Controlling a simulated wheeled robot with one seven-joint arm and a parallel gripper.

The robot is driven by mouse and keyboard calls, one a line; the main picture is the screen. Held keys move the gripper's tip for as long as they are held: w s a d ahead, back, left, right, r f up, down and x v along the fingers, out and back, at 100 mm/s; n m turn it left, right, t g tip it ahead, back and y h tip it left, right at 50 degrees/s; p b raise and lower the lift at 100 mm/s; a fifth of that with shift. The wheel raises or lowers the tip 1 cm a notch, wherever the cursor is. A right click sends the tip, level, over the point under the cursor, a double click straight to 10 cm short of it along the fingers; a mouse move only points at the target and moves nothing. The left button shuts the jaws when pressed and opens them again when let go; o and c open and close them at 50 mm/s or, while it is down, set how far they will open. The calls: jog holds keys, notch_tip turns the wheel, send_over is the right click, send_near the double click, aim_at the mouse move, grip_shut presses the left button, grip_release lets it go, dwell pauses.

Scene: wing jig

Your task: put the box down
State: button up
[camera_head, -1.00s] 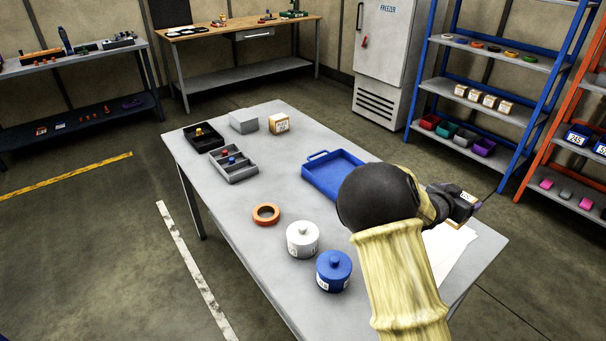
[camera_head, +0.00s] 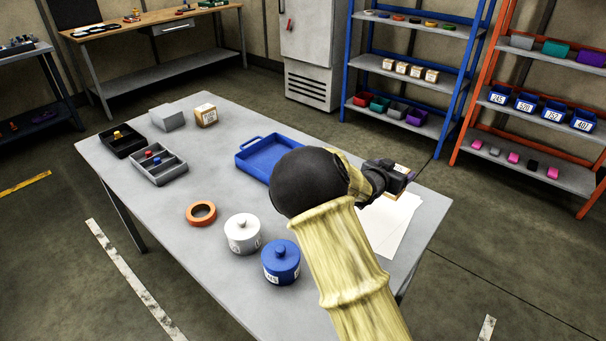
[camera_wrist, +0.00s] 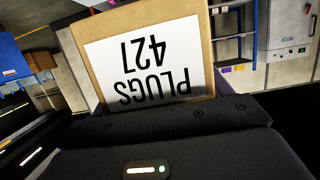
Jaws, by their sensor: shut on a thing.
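A cardboard-brown box with a white label reading "PLUGS 427" (camera_wrist: 150,50) fills the upper middle of the wrist view. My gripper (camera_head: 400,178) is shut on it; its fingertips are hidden. In the head view only a small part of the box shows at the gripper's end, above the right part of the grey table (camera_head: 200,255). White paper sheets (camera_head: 392,228) lie on the table below and beside it. I cannot tell the box's height above the table.
A blue tray (camera_head: 243,165), a blue lidded pot (camera_head: 281,262), a white lidded pot (camera_head: 242,234) and an orange ring (camera_head: 201,213) are on the table. A small box (camera_head: 206,115), grey block and compartment trays stand at the far left. Shelving (camera_head: 405,70) stands behind.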

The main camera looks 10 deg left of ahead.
notch_tip(320, 180, down, 6)
jog(key=shift+f+b, duration=0.1)
jog(key=shift+b, duration=0.3)
jog(key=shift+f, duration=1.85)
jog(key=shift+f, duration=0.1)
jog(key=o, duration=1.2)
